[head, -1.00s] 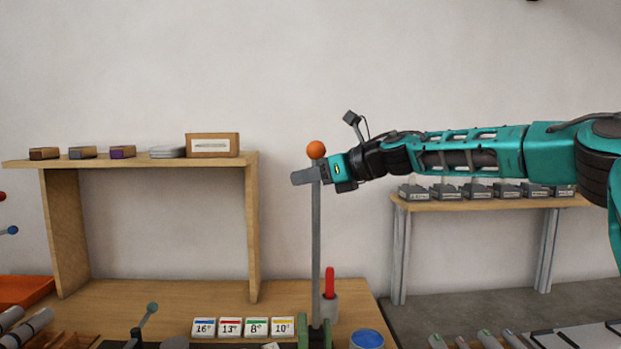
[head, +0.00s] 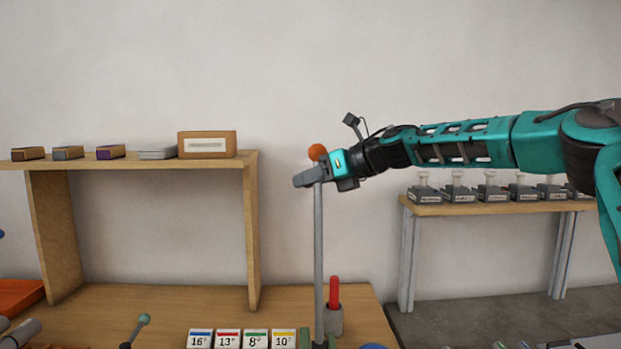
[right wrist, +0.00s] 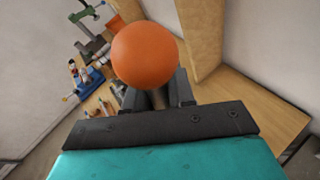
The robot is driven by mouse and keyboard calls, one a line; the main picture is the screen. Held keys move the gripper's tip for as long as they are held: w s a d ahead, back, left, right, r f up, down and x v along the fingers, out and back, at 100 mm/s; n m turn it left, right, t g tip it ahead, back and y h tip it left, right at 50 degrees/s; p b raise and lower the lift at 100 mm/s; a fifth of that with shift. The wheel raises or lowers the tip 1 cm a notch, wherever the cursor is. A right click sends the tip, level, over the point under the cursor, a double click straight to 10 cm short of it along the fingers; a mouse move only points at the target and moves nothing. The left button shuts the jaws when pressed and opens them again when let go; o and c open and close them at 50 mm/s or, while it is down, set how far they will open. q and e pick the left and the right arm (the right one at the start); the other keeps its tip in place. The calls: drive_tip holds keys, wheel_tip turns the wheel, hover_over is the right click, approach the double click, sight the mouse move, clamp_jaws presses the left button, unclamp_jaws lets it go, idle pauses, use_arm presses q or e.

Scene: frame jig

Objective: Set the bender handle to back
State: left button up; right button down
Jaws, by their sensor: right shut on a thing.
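The bender handle (head: 318,255) is a tall grey bar with an orange ball on top (head: 317,151). It stands close to upright in the head view, rising from a green base (head: 318,340) at the bottom edge. My right gripper (head: 308,178) is shut on the bar just below the ball. In the right wrist view the orange ball (right wrist: 145,54) sits right in front of the fingers (right wrist: 158,97) and hides part of the bar. My left gripper is not in view.
A wooden shelf (head: 253,230) with small boxes stands on the bench at left. A red-handled tool in a grey cup (head: 333,320) is right of the bar. Numbered cards (head: 228,339) lie left of the base. A side table (head: 470,209) holds several labelled blocks.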

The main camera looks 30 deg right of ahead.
drive_tip(key=shift+w+d+r, duration=0.1)
drive_tip(key=shift+d+r, duration=0.05)
drive_tip(key=shift+r, duration=0.05)
drive_tip(key=c, duration=1.4)
unclamp_jaws()
drive_tip(key=o, duration=0.3)
drive_tip(key=shift+w+f, duration=0.2)
drive_tip(key=shift+w, duration=0.05)
drive_tip(key=shift+o, duration=0.2)
drive_tip(key=shift+s, duration=0.1)
drive_tip(key=shift+s, duration=0.1)
drive_tip(key=b+v, duration=0.1)
drive_tip(key=v, duration=1.1)
drive_tip(key=shift+s, duration=0.35)
drive_tip(key=shift+d, duration=0.15)
